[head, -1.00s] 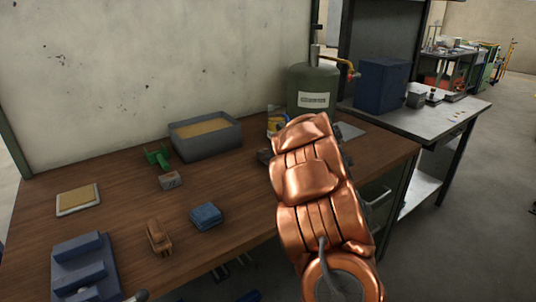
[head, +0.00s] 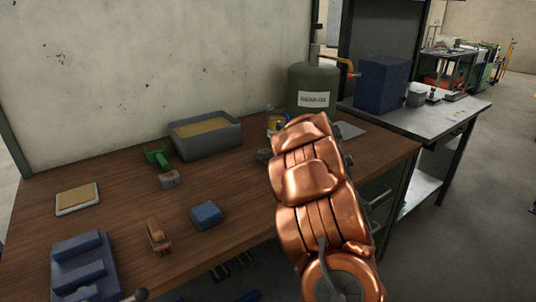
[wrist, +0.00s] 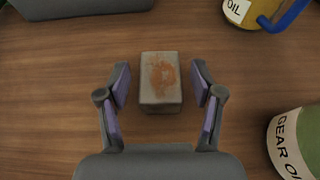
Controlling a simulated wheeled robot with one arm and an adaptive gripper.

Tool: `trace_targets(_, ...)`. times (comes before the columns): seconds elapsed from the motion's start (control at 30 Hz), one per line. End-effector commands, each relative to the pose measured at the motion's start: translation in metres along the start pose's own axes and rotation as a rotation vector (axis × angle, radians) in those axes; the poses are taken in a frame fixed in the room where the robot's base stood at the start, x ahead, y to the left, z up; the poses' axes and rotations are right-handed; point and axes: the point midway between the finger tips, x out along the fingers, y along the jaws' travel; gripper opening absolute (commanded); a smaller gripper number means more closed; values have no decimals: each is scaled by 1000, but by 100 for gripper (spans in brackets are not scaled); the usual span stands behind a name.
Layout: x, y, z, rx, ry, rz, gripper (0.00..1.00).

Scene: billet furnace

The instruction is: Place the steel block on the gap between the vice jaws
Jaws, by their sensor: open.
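The steel block (wrist: 160,80) is grey with a rusty orange patch on top. In the wrist view it lies on the wooden bench between the two fingers of my gripper (wrist: 160,88). The gripper is open, with a gap showing on each side of the block. My arm covers most of the gripper in the head view, and I cannot make out this block there. The blue vice (head: 62,262) stands on the bench at the lower left of the head view, with a slot between its raised jaws and part of its handle showing.
A grey tray (head: 232,136), a green clamp-like tool (head: 157,157), a small grey block (head: 169,180), a brown piece (head: 157,237), a blue block (head: 206,215) and a sponge-like pad (head: 77,197) lie on the bench. A green gear oil drum (wrist: 292,140) and oil can (wrist: 240,12) are close right.

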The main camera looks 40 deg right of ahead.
Motion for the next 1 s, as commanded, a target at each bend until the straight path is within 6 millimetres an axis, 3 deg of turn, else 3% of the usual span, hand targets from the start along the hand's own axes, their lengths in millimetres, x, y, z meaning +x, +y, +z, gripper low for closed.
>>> trace_targets(0.27,-19,-1,0,-1,2,-3,66)
trace_targets(1.0,-111,-1,2,-1,1,-4,66)
